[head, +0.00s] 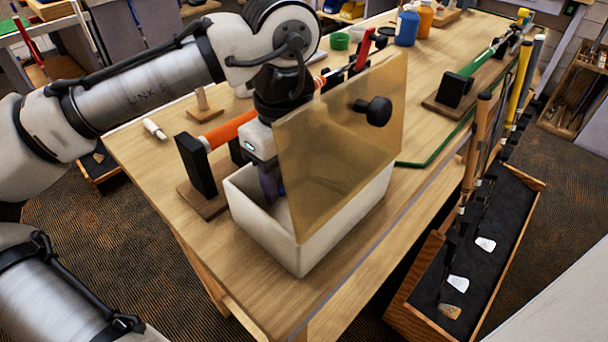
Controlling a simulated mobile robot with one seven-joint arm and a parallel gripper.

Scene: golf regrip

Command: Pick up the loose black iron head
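I cannot make out a loose black iron head in the head view. My gripper (270,185) points down into the left end of a white open-topped bin (262,232) on the workbench. Its fingertips are partly hidden by the bin's contents area and an amber see-through panel, so I cannot tell if they are open or shut, or hold anything. The amber panel (335,165) stands tilted up over the bin and carries a black round knob (375,111). The bin's floor is mostly hidden behind the panel and the front wall.
An orange-gripped club (228,131) rests on black stands behind the bin. The workbench (150,165) is bare at the left front. Blue (406,28) and orange (425,18) bottles stand farther back. A wooden rack (490,250) with upright clubs stands on the floor at right.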

